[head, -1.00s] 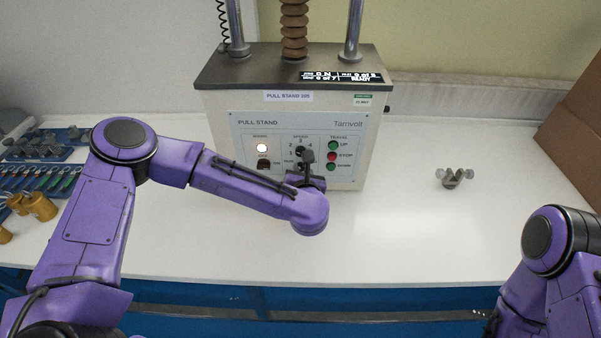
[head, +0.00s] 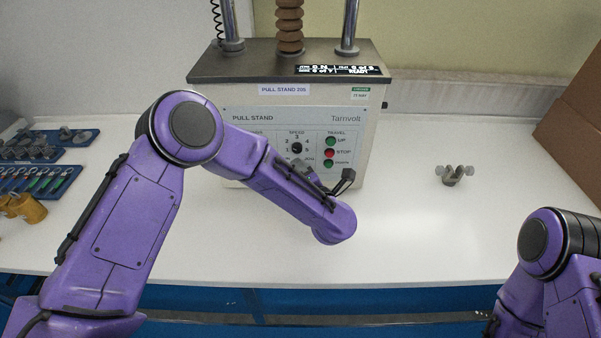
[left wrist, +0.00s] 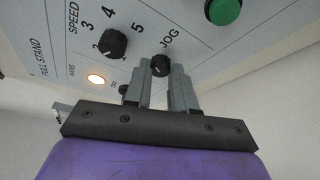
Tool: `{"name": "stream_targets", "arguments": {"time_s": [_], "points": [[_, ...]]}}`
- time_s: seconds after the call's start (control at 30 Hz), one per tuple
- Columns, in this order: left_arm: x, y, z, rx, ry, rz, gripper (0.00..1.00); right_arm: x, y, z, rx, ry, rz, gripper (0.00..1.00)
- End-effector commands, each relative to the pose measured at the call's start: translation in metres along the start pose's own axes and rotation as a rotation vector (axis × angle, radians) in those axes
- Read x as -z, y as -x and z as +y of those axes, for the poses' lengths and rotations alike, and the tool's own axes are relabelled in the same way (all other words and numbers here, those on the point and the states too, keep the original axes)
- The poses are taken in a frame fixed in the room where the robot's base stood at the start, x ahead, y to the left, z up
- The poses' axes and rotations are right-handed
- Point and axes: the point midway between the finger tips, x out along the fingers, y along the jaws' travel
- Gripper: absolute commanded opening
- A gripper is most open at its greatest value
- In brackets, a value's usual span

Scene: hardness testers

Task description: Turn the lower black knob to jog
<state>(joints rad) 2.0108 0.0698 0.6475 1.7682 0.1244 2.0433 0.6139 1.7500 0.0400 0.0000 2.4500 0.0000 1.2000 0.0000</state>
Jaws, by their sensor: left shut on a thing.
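The pull stand's front panel (head: 240,122) faces me in the head view. The upper black speed knob (head: 297,148) sits among its numbers and also shows in the left wrist view (left wrist: 112,43). The lower black knob (left wrist: 160,66) is between my left fingertips in the left wrist view, near the JOG label (left wrist: 169,38); my arm and fingers hide it in the head view. My left gripper (left wrist: 161,76) is shut on it, and its grey fingers also show in the head view (head: 300,166). The knob's pointer cannot be made out. My right gripper is out of view.
Green, red and green travel buttons (head: 330,152) sit right of the knobs. A lit lamp (left wrist: 96,79) is on the panel. A small metal fixture (head: 454,175) stands on the white bench at right; wrenches (head: 35,181) and brass pieces (head: 24,207) lie at left.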

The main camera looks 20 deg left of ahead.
Motion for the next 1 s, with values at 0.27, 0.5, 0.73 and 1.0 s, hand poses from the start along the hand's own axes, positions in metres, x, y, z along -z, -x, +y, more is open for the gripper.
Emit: {"name": "stream_targets", "arguments": {"time_s": [0.27, 0.5, 0.73, 1.0], "points": [[0.0003, 0.0008, -0.0033, -0.056, -0.138, -0.002, 0.00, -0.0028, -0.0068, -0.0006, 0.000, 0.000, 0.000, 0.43], [0.0005, 0.0005, -0.0033, -0.078, -0.192, -0.001, 0.00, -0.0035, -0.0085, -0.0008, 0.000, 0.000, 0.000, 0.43], [0.0004, 0.0008, -0.0033, -0.081, -0.204, -0.001, 0.00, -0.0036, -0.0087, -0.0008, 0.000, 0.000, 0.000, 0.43], [0.0005, 0.0008, -0.0035, -0.081, -0.204, -0.002, 0.31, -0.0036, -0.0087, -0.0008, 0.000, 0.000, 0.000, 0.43]]}}
